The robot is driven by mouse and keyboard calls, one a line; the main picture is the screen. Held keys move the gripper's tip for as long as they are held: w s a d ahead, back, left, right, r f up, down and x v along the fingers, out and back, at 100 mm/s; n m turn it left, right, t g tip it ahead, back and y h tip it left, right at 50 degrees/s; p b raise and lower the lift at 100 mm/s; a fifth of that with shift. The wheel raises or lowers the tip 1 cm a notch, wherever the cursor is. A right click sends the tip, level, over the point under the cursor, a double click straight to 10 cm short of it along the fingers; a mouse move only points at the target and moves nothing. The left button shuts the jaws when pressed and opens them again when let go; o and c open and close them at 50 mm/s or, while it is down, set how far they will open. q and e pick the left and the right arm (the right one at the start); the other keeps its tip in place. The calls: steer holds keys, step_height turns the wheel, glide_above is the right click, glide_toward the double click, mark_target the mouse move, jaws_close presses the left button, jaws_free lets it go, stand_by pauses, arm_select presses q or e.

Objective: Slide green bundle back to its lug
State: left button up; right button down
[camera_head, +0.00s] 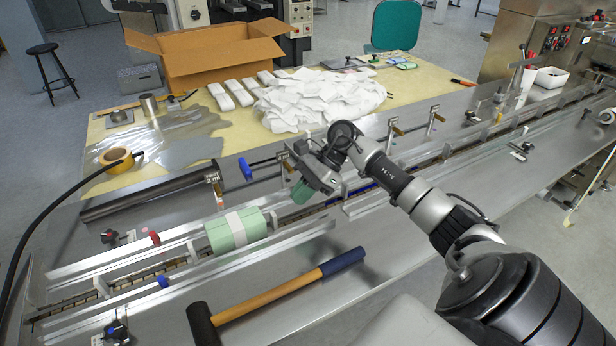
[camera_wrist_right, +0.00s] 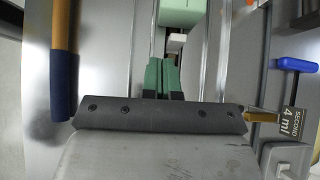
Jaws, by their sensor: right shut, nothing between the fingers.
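The green bundle (camera_head: 222,238), wrapped with a white band, lies in the infeed channel (camera_head: 130,278) between the metal guide rails. It also shows at the top of the right wrist view (camera_wrist_right: 182,13). My right gripper (camera_head: 302,193) is over the same channel, to the right of the bundle and apart from it. Its green fingers are together with nothing between them, also in the right wrist view (camera_wrist_right: 162,76). I cannot make out which lug belongs to the bundle. My left gripper is not in view.
A hammer (camera_head: 270,297) with a wooden handle lies on the steel deck in front of the channel. Blue and red knobs (camera_head: 154,238) stand along the rails. Behind are a dark roller (camera_head: 150,195), a pile of white packets (camera_head: 315,98) and a cardboard box (camera_head: 205,58).

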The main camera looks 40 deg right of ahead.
mark_target(258, 223)
steer(key=p+x, duration=0.1)
steer(key=x, duration=0.2)
steer(key=shift+w+a+f, duration=0.15)
steer(key=shift+a+f, duration=0.05)
steer(key=shift+a, duration=0.15)
steer(key=shift+w+a+r+p, duration=0.1)
steer(key=shift+a+p, duration=0.25)
steer(key=shift+a, duration=0.25)
steer(key=shift+w+a+r+p, duration=0.1)
steer(key=shift+a+p, duration=0.2)
steer(key=shift+a, duration=0.3)
steer(key=shift+w+a+f, duration=0.1)
steer(key=shift+a+f, duration=0.05)
steer(key=shift+a, duration=0.2)
steer(key=shift+w+a+f, duration=0.1)
steer(key=shift+a, duration=0.15)
steer(key=a, duration=0.1)
steer(key=a+b, duration=0.1)
steer(key=shift+w+a+f, duration=0.15)
steer(key=shift+w+a, duration=0.2)
steer(key=shift+a, duration=0.4)
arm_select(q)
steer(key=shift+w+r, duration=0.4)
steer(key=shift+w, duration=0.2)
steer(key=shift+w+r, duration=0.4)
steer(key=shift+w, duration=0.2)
